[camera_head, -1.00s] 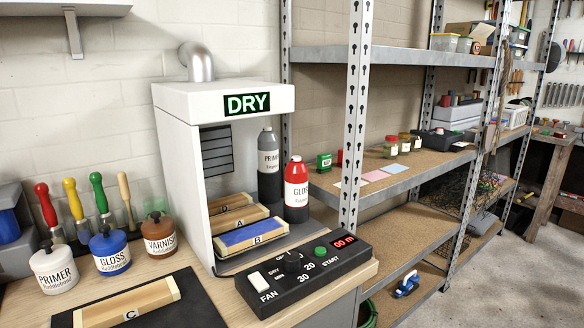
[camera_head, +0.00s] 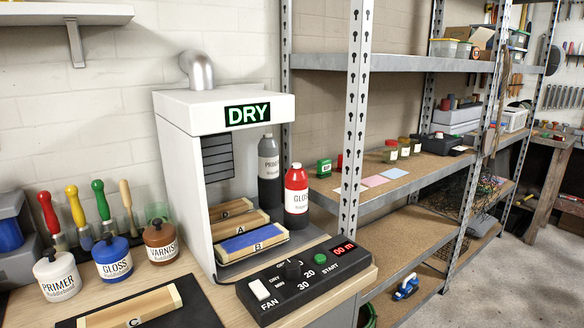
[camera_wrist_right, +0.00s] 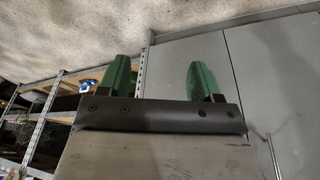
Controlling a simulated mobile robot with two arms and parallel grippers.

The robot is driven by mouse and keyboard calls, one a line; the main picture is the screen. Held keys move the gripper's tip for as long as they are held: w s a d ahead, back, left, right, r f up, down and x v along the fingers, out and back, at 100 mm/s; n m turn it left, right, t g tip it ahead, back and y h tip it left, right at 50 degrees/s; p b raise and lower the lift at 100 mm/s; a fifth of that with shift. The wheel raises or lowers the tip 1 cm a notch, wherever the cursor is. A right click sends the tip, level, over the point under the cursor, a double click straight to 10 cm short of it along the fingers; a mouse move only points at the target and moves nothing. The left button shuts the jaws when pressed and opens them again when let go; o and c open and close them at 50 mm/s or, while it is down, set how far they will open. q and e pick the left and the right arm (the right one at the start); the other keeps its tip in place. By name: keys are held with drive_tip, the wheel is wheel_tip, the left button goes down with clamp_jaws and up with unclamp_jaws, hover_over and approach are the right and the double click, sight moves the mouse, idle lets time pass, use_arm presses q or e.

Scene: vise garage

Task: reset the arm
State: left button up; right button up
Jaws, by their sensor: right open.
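My right gripper (camera_wrist_right: 159,78) shows in the right wrist view with its two green fingers wide apart and nothing between them. Past the fingers lie a grey panelled surface and the pale floor. Neither of my arms shows in the head view, and my left gripper is in no view.
A white drying cabinet (camera_head: 182,165) lit "DRY" stands on the bench with several labelled wood blocks inside. A control box (camera_head: 290,288) sits before it. Jars, brushes and block C (camera_head: 130,308) are at left. Metal shelving (camera_head: 410,62) stands at right.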

wheel_tip(320, 180, down, 10)
drive_tip(key=s+p, duration=0.2)
drive_tip(key=p, duration=0.1)
drive_tip(key=s+d+f+g+p, duration=0.2)
drive_tip(key=s+d+f+p, duration=0.1)
drive_tip(key=s+f, duration=1)
drive_tip(key=s+p, duration=0.1)
drive_tip(key=s, duration=0.3)
drive_tip(key=shift+p, duration=0.35)
drive_tip(key=shift+d, duration=0.1)
